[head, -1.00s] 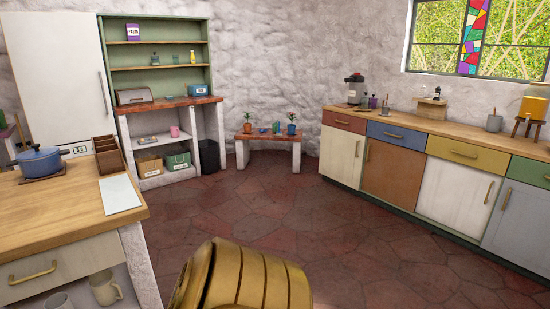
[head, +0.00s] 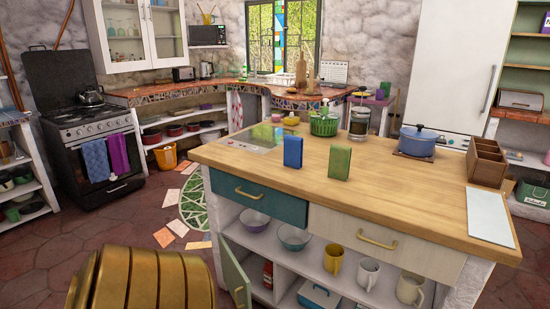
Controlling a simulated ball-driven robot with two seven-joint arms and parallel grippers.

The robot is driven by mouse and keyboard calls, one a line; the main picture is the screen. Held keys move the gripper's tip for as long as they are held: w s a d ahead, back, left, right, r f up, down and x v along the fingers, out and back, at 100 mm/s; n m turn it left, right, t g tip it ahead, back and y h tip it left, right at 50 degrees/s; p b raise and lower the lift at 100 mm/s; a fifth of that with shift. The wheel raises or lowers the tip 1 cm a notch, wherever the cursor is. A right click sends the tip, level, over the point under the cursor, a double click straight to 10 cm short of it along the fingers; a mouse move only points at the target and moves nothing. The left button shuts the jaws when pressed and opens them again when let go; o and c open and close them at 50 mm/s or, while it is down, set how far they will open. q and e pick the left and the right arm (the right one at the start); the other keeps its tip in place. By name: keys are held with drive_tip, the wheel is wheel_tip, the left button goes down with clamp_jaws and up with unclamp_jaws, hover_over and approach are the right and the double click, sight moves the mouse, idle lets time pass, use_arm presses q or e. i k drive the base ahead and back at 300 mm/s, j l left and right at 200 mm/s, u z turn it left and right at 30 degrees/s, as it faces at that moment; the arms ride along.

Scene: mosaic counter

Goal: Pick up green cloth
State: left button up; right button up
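I see no thing that is clearly a green cloth. A green upright block (head: 340,162) stands on the wooden top of the island (head: 400,190), and I cannot tell whether it is a box or folded cloth. A similar blue block (head: 293,152) stands to its left. A blue cloth (head: 96,160) and a purple cloth (head: 118,153) hang from the oven handle at the left. Neither gripper is in view. A brass-coloured part at the bottom left looks like part of my own arm.
A cabinet door (head: 235,276) stands open at the island's left front. The tiled floor between stove and island has loose tiles.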

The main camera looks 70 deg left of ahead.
sight(339, 156)
drive_tip(key=u, duration=1.6)
drive_tip(key=j, duration=0.1)
